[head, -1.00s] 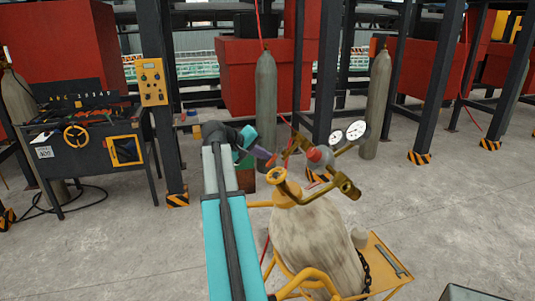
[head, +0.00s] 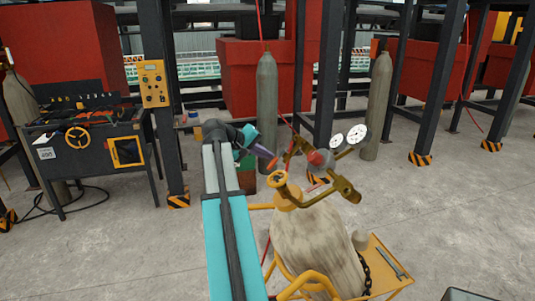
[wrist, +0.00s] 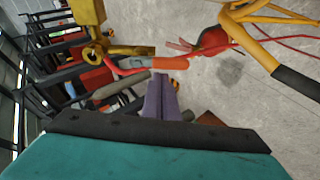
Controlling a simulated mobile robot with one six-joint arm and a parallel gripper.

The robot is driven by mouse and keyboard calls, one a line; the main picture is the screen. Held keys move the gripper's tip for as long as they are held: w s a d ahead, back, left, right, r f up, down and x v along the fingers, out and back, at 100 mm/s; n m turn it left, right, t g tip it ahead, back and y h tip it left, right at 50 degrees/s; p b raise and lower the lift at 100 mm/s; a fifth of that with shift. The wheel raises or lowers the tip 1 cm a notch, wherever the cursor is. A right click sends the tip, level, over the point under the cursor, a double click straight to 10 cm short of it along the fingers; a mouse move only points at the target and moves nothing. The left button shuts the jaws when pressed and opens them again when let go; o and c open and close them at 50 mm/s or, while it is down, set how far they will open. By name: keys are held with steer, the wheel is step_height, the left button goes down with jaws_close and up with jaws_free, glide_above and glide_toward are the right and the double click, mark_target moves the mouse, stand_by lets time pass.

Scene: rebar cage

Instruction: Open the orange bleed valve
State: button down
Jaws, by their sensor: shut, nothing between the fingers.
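My gripper (head: 262,151) is purple, with its fingers closed together and nothing visible between them. In the head view its tips are beside a small orange piece (head: 273,162), likely the bleed valve's handle, left of the brass gas fitting. In the wrist view my gripper (wrist: 161,78) points at an orange bar with a grey end (wrist: 170,63), just past the fingertips. Whether they touch, I cannot tell. The brass fitting (head: 342,187) with two round gauges (head: 357,133) and a red knob (head: 320,158) sits over a worn cylinder (head: 315,245).
The cylinder stands on a yellow cart (head: 390,262) with a chain and a wrench (head: 389,262). Red hoses (wrist: 125,70) run near the fitting. A workbench (head: 85,150) is at left, dark posts (head: 325,75) behind. Open concrete floor lies at right.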

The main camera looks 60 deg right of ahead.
steer(key=p+v, duration=0.3)
steer(key=v, duration=0.4)
steer(key=shift+a+r, duration=0.2)
steer(key=shift+a, duration=0.15)
steer(key=shift+w, duration=0.2)
stand_by(0.4)
